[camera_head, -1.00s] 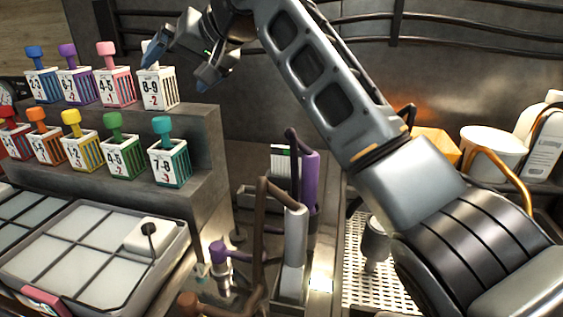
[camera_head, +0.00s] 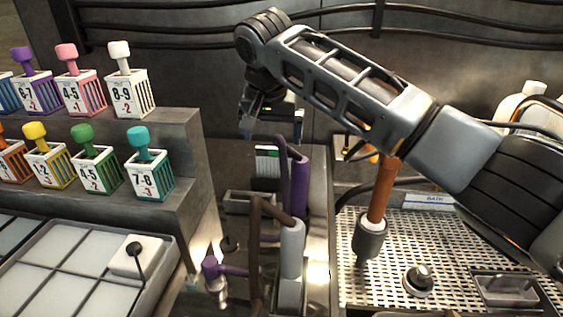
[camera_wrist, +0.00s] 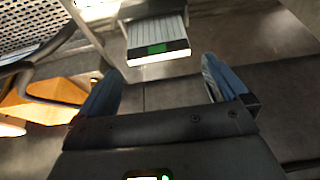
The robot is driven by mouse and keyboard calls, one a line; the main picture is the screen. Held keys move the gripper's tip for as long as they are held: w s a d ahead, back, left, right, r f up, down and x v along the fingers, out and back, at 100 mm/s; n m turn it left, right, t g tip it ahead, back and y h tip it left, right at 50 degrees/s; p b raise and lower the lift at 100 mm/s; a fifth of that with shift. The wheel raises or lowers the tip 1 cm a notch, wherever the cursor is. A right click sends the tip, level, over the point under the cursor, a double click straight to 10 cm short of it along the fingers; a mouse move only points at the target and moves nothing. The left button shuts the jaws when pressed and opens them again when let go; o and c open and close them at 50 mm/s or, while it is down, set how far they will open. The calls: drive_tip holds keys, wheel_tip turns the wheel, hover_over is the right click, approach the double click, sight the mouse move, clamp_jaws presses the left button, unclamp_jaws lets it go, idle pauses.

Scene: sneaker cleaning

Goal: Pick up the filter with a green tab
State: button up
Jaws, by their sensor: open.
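The filter with a green tab (camera_head: 267,162) stands in the middle of the head view, behind the purple-handled tool, which hides its right part. In the wrist view the filter (camera_wrist: 157,38) is a pale ribbed block with a green tab on its near, dark-and-white edge. It lies ahead of my gripper, roughly between the lines of the two fingers and apart from them. My gripper (camera_head: 272,122) hangs above and slightly behind the filter in the head view. In the wrist view the blue fingers of my gripper (camera_wrist: 162,85) are spread wide with nothing between them.
Purple (camera_head: 301,185) and brown-and-grey (camera_head: 291,250) upright tools stand close to the filter. Small numbered cages with coloured knobs, such as the teal one (camera_head: 150,180), line the stepped shelf at left. A perforated tray (camera_head: 460,240) lies at right. An orange-handled tool (camera_head: 381,190) stands there.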

sight(275, 156)
drive_tip(key=shift+w+d+f, duration=0.15)
drive_tip(key=shift+f, duration=0.6)
drive_tip(key=shift+p+x, duration=0.8)
drive_tip(key=shift+x, duration=2.65)
drive_tip(key=c, duration=0.6)
